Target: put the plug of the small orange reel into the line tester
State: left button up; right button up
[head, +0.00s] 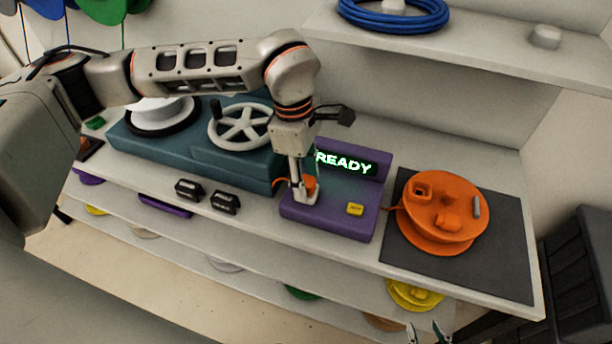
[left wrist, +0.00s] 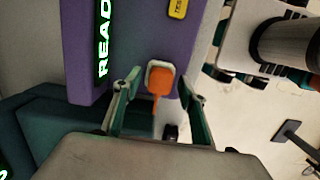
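The line tester (head: 328,215) is a purple box on the workbench with a lit green READY display (head: 345,163) and a yellow button (head: 355,209). The orange plug (left wrist: 160,82) sits in a pale-rimmed socket on its top, its orange cord trailing away. In the head view the plug (head: 310,183) is partly hidden by my left gripper (head: 304,190). In the left wrist view my left gripper (left wrist: 160,95) is open, one finger on each side of the plug with gaps. The small orange reel (head: 437,222) lies on a dark mat. My right gripper (head: 426,334) is open and empty at the bottom edge.
A teal unit with a white handwheel (head: 241,126) stands left of the tester. A shelf with a blue cable coil (head: 394,14) is above; lower shelves hold coloured reels.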

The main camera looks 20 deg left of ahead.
pick_arm(q)
jog(key=shift+r, duration=0.3)
notch_tip(320, 180, up, 12)
jog(key=a, duration=0.1)
jog(key=shift+a, duration=0.2)
dwell(1.2)
